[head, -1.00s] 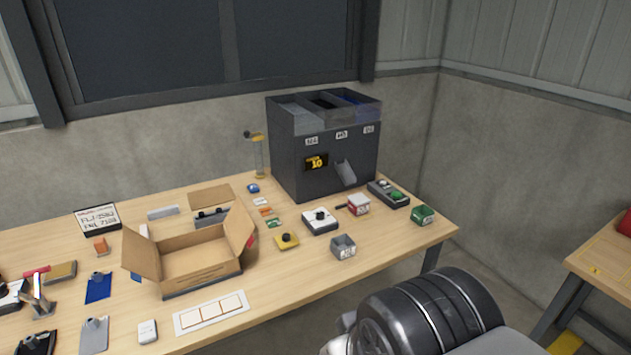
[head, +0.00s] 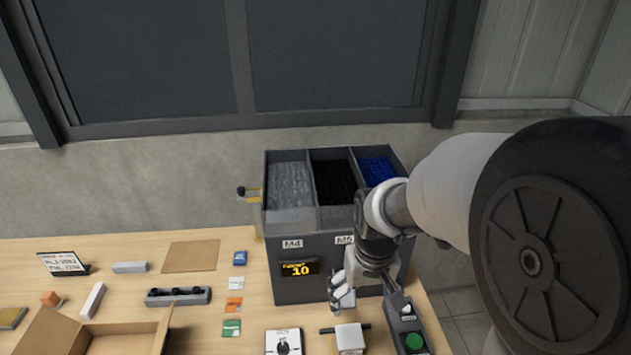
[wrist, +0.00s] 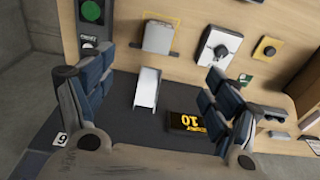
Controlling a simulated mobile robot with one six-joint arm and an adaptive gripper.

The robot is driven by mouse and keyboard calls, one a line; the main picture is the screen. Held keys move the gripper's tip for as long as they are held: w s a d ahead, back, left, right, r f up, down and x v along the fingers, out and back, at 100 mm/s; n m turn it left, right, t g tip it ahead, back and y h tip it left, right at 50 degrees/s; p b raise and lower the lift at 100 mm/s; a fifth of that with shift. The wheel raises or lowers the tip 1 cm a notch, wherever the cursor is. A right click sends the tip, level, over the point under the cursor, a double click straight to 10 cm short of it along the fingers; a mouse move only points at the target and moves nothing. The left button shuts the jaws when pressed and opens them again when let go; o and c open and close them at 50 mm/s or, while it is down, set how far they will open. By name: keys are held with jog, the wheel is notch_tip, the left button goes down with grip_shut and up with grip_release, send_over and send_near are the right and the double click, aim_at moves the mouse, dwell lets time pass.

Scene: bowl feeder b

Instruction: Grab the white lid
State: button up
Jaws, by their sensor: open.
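The white lid (head: 350,338) appears as a pale square top on a small box, with a dark bar sticking out beside it, at the bottom edge of the head view. In the wrist view the lid (wrist: 159,37) lies near the top, beyond the fingertips. My gripper (head: 344,292) hangs in front of the feeder, above and behind the lid in the head view. In the wrist view my gripper (wrist: 158,66) is open and empty, its fingers wide apart. The box's lower part is mostly hidden.
The dark bowl feeder (head: 290,240) stands just behind my gripper; its chute (wrist: 148,88) shows between the fingers. A white knob box (head: 284,342) is left of the lid, and a green-button panel (head: 414,341) is right. An open carton (head: 120,340) is farther left.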

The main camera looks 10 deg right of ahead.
aim_at(351, 341)
jog(key=shift+g, duration=0.6)
jog(key=w+f, duration=0.1)
jog(key=f, duration=0.6)
jog(key=w+f+b, duration=0.1)
jog(key=f, duration=0.7)
jog(key=w+f, duration=0.1)
jog(key=f, duration=0.6)
jog(key=shift+w+f, duration=0.15)
jog(key=shift+f, duration=0.05)
jog(key=shift+r, duration=0.1)
jog(key=c, duration=1)
jog(key=shift+r, duration=0.1)
